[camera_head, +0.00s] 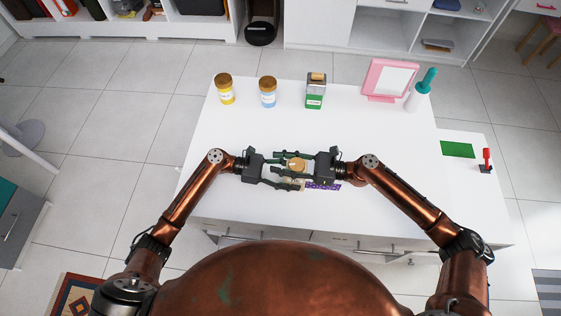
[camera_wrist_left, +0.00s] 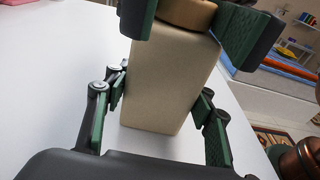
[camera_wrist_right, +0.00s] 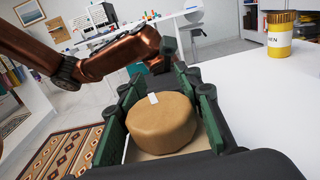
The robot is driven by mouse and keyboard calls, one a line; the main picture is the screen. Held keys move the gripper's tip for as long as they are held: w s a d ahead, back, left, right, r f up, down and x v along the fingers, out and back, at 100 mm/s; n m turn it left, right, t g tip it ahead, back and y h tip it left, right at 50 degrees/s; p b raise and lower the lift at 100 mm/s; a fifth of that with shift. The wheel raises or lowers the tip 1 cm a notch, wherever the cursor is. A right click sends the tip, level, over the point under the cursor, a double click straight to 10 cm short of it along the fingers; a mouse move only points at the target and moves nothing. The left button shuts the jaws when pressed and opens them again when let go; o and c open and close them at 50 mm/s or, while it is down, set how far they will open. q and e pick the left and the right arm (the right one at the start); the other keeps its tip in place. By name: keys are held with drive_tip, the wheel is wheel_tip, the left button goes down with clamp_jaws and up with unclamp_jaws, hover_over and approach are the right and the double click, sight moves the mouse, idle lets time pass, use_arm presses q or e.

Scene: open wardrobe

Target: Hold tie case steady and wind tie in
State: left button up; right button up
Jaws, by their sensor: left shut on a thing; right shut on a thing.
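The beige tie case (camera_head: 298,184) stands on the white table in the head view, partly hidden by my fingers. It is a tall block in the left wrist view (camera_wrist_left: 165,85). A round tan knob (camera_head: 297,163) sits on its top; it also shows in the right wrist view (camera_wrist_right: 162,122) with a small white mark. A purple patterned tie (camera_head: 323,185) extends right from the case. My left gripper (camera_head: 288,170) is shut on the case from the left. My right gripper (camera_head: 299,165) is shut on the knob from the right.
At the table's back stand a yellow jar (camera_head: 225,91), a blue-white jar (camera_head: 268,93), a green box (camera_head: 315,92), a pink-framed stand (camera_head: 390,80) and a white bottle with a teal top (camera_head: 416,98). A green mat (camera_head: 457,150) lies at right.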

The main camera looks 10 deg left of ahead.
drive_tip(key=c, duration=0.5)
drive_tip(key=shift+o, duration=0.2)
drive_tip(key=shift+w+d, duration=0.1)
drive_tip(key=shift+f+t, duration=0.1)
drive_tip(key=shift+t, duration=0.2)
drive_tip(key=shift+c, duration=0.2)
drive_tip(key=shift+m, duration=0.3)
